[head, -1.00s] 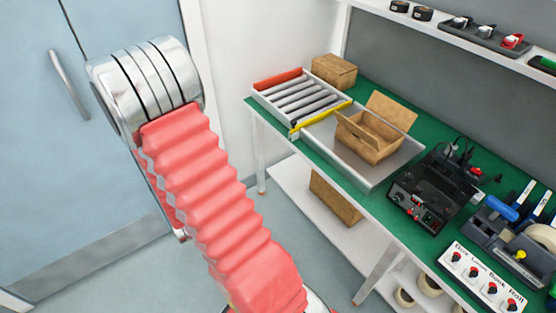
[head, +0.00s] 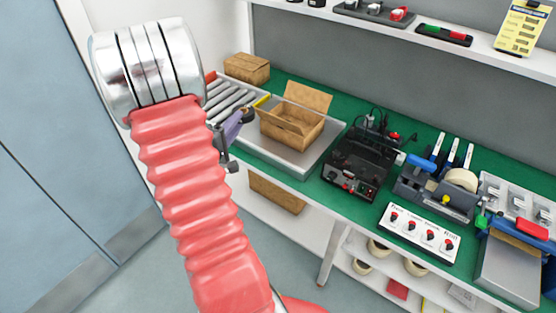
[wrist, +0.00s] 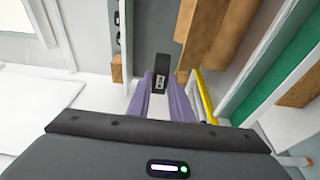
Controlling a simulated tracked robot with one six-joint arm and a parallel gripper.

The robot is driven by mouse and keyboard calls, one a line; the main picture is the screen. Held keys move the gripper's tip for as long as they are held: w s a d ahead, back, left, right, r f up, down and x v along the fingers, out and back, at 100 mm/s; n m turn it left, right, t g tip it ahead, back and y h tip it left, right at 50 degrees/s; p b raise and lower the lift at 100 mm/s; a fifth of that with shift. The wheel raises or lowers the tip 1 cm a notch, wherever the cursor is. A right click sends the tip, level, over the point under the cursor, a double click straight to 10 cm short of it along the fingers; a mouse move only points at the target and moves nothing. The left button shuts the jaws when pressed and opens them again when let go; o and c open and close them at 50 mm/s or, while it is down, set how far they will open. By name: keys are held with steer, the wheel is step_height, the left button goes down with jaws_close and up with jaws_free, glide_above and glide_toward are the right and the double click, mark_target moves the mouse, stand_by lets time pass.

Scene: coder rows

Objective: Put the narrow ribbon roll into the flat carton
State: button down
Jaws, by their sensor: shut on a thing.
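My gripper (head: 241,119) has purple fingers and shows just left of the open carton in the head view. In the wrist view its fingers (wrist: 160,84) are shut on a small black roll (wrist: 160,67) with a pale marking, which I take for the narrow ribbon roll. The roll is a small dark shape (head: 248,113) at the fingertips in the head view. The open brown carton (head: 290,125), its back flap raised, stands on a grey metal plate (head: 300,163); I take it for the flat carton. The roll is outside it. Their height difference is hard to tell.
A roller conveyor (head: 228,98) and a closed carton (head: 246,69) lie behind my gripper. A black machine (head: 358,160) stands right of the plate, with a tape dispenser (head: 440,190) beyond. Another carton (head: 277,192) is on the lower shelf.

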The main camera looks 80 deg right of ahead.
steer(key=s+d+m+g+y, duration=0.1)
steer(key=s+g, duration=0.3)
steer(key=s, duration=0.5)
steer(key=shift+s+d+r+m, duration=0.35)
steer(key=shift+d+m, duration=0.1)
steer(key=shift+m, duration=0.45)
steer(key=shift+f, duration=0.1)
step_height(320, 180, down, 14)
steer(key=shift+f, duration=0.25)
steer(key=shift+f, duration=1.75)
steer(key=c, duration=1.6)
jaws_free()
